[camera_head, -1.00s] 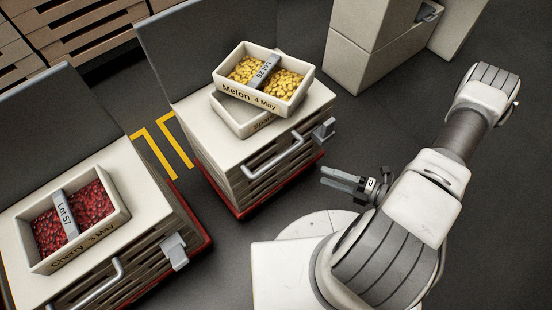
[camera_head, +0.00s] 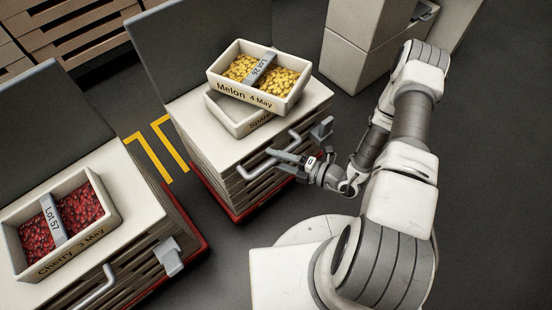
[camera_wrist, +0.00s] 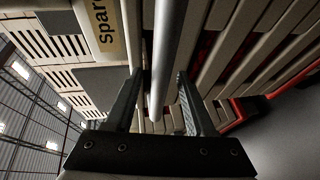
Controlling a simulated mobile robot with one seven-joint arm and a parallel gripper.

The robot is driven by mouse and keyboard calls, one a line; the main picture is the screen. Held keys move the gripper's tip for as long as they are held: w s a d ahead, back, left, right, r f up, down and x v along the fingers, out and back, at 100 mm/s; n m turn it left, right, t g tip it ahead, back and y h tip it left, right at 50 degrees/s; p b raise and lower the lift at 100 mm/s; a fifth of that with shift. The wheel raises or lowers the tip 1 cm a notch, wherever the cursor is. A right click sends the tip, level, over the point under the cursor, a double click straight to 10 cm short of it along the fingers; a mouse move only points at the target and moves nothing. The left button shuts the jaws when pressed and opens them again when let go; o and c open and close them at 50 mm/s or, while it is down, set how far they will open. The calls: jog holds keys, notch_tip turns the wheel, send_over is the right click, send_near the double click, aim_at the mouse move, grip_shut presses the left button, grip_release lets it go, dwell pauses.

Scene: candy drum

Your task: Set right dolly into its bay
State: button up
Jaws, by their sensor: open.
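The right dolly (camera_head: 172,112) is a slatted crate stack with a white top, a grey back panel and a red base. It stands at a slant beside yellow floor lines (camera_head: 158,147). Its front carries a grey bar handle (camera_head: 258,166), which also shows in the wrist view (camera_wrist: 166,60). My gripper (camera_head: 276,161) is at this handle. In the wrist view my gripper (camera_wrist: 158,90) is open, with the bar running between its two dark fingers. Whether a finger touches the bar I cannot tell. A tray of yellow candy marked Melon (camera_head: 238,92) sits crookedly on a Spare tray (camera_head: 228,118) on top.
The left dolly (camera_head: 130,208) carries a tray of red candy marked Cherry (camera_head: 84,243) and has its own handle (camera_head: 98,289). A grey latch (camera_head: 321,130) juts from the right dolly's front corner. Pale cabinets (camera_head: 360,50) stand behind right. A narrow floor gap separates the dollies.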

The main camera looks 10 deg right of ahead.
grip_shut()
dwell(0.3)
dwell(1.2)
